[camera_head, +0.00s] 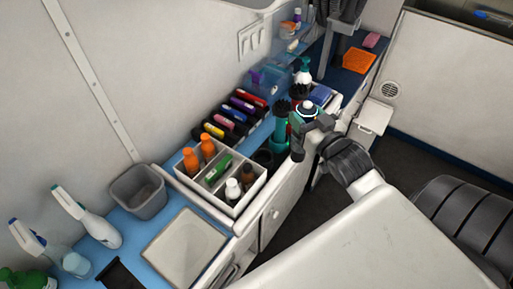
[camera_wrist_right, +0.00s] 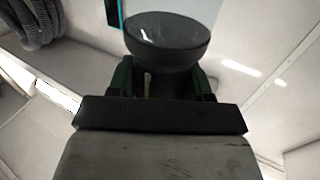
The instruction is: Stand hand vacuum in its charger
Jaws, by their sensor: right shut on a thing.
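My right gripper (camera_head: 303,124) is over the counter's front edge, past the caddy. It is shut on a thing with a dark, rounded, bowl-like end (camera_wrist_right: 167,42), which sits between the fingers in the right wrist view. This looks like the hand vacuum; a domed top with a pale centre and blue ring (camera_head: 307,108) shows at the gripper in the head view. The rest of it is hidden by the gripper. My left gripper is not in view.
A teal cylinder with a black top (camera_head: 281,132) stands close beside the gripper. A pale divided caddy (camera_head: 232,207) with bottles is nearer. A row of coloured-topped items (camera_head: 232,115) lines the wall.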

